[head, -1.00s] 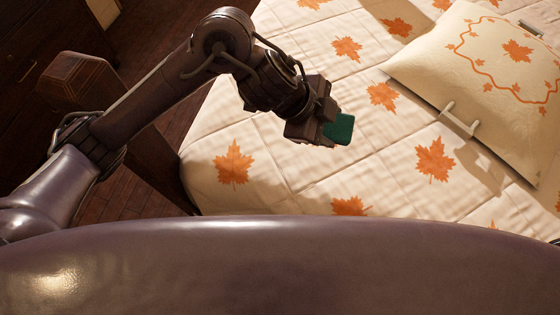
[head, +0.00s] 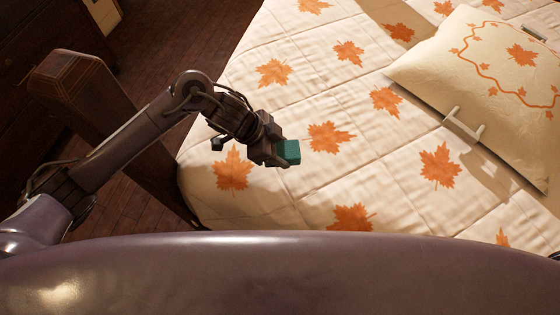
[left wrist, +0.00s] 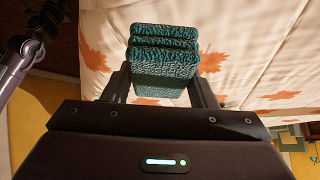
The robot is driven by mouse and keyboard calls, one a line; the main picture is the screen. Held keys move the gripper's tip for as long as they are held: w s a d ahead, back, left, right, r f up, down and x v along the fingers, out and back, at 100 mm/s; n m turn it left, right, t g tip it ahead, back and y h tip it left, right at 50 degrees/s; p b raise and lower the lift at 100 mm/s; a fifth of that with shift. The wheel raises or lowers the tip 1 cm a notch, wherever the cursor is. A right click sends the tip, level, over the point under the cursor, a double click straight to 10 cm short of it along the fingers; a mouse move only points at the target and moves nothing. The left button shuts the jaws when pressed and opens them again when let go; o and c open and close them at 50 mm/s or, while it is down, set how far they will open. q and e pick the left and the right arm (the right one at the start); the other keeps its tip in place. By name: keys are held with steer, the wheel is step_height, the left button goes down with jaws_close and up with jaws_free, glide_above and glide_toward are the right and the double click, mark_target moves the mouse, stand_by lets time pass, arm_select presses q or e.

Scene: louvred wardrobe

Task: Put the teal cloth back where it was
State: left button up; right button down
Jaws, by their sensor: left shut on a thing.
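The teal cloth (head: 289,151) is folded into a small block and held at the tip of my left gripper (head: 279,153), above the near left part of the bed. In the left wrist view the cloth (left wrist: 163,62) shows its stacked folds between the two fingers of my left gripper (left wrist: 162,86), which are shut on it. My right gripper is not in view.
The bed (head: 330,90) has a cream quilt with orange maple leaves. A cream pillow (head: 490,75) lies at the right, with a white handle-like object (head: 464,124) by its edge. A dark wooden post (head: 95,110) stands at the bed's left. Wooden floor shows beyond.

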arm_select(q)
step_height(320, 180, down, 7)
steer(key=shift+r+b, duration=0.1)
steer(key=shift+b, duration=0.2)
steer(key=o, duration=0.9)
steer(key=shift+p+v, duration=5.7)
steer(key=shift+v, duration=0.3)
